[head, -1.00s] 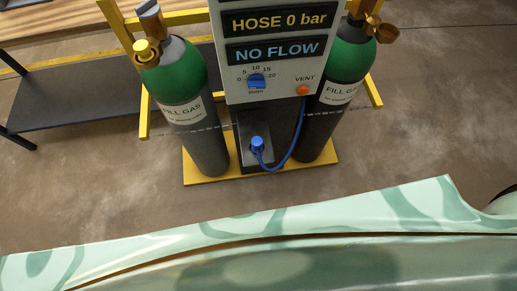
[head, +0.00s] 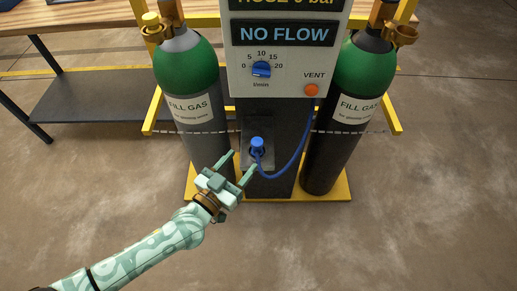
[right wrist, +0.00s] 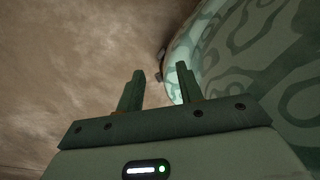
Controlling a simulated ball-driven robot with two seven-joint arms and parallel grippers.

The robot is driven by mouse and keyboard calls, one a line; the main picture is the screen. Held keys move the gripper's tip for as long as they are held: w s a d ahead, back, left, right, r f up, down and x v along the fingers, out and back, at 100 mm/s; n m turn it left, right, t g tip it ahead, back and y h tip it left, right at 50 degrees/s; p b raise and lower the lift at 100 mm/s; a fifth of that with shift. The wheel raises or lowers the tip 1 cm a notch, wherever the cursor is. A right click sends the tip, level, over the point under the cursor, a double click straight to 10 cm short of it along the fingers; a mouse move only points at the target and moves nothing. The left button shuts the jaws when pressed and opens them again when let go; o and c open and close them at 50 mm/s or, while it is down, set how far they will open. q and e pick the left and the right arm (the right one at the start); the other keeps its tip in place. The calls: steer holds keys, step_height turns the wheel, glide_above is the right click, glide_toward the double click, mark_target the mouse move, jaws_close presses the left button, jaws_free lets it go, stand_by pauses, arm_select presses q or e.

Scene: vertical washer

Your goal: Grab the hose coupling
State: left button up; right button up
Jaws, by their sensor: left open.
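The blue hose coupling (head: 257,146) stands in a grey holder low on the cart's dark column, between the two cylinders. A blue hose (head: 295,163) loops from it up toward the panel. My left gripper (head: 244,161) is open and empty, just left of and below the coupling in the head view. Its fingertips point toward the coupling, with one near the hose's lower bend. I cannot tell whether that finger touches the hose. In the right wrist view my right gripper (right wrist: 160,72) is open and empty, away from the cart.
Green-topped gas cylinders stand left (head: 187,75) and right (head: 358,75) of the coupling. The panel (head: 287,62), with a blue knob (head: 261,69) and orange vent button (head: 311,90), overhangs it. A yellow base (head: 334,192) lies below. A workbench (head: 90,18) stands behind left. Front floor is open.

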mark_target(260, 139)
arm_select(q)
steer(key=b+x, duration=0.1)
steer(key=x, duration=0.4)
steer(key=shift+w+f, duration=0.1)
steer(key=shift+w, duration=0.05)
steer(key=b+x, duration=0.1)
steer(key=x, duration=0.3)
steer(key=shift+w+d+b, duration=0.25)
steer(key=shift+d+b, duration=0.05)
steer(key=shift+b, duration=0.05)
steer(key=shift+w+d, duration=0.15)
steer(key=shift+w, duration=0.05)
arm_select(e)
steer(key=s+f, duration=0.2)
steer(key=shift+s+d+f+g, duration=0.1)
steer(key=shift+s+f+g, duration=0.2)
arm_select(q)
steer(key=c, duration=1.1)
